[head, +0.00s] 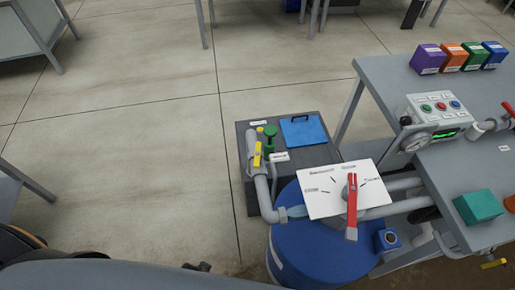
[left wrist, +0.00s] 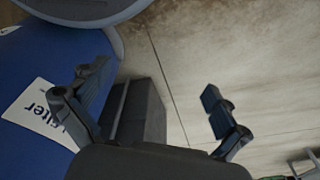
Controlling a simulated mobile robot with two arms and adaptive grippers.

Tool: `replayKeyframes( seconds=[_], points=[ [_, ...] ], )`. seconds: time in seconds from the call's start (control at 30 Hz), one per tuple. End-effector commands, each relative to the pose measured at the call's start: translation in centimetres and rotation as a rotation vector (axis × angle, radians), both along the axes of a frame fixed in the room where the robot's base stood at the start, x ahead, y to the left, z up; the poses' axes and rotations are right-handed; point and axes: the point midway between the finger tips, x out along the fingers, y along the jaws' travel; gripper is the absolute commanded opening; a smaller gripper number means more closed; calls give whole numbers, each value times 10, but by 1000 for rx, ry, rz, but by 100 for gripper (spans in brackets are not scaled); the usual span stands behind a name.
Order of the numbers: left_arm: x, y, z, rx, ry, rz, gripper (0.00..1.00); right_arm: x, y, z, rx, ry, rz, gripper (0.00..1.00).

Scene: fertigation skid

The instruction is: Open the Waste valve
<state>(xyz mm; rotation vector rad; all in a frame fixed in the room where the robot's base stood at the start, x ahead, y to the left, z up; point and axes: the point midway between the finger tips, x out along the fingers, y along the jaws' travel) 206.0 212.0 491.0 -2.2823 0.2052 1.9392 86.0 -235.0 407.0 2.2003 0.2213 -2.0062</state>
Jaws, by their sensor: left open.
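In the head view a yellow-handled valve (head: 257,157) sits on a grey pipe, beside a green-handled valve (head: 270,138). A red lever (head: 352,208) is mounted on a white dial plate (head: 322,205) with several labelled marks. The labels are too small to read, so I cannot tell which one is Waste. In the left wrist view my left gripper (left wrist: 155,85) is open, with nothing between its fingers. It points towards the floor and a dark grey box (left wrist: 142,110), with a blue drum to its left. My right gripper is not in view.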

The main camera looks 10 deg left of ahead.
Motion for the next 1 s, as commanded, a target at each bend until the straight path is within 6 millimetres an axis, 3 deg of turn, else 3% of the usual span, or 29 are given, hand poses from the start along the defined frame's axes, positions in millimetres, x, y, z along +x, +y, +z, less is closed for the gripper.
replayKeyframes(
  seconds=[0.27,0.47,0.77,0.87,1.0],
  points=[
    [-30,5,-25,3,21,-6,100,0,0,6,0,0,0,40],
    [-10,2,5,0,4,-4,100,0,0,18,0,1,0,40],
    [26,-4,61,-3,-23,1,100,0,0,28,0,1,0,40],
    [41,-7,91,-7,-37,1,100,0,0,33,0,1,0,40],
    [68,-14,151,-17,-66,-3,100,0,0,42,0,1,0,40]
  ],
)
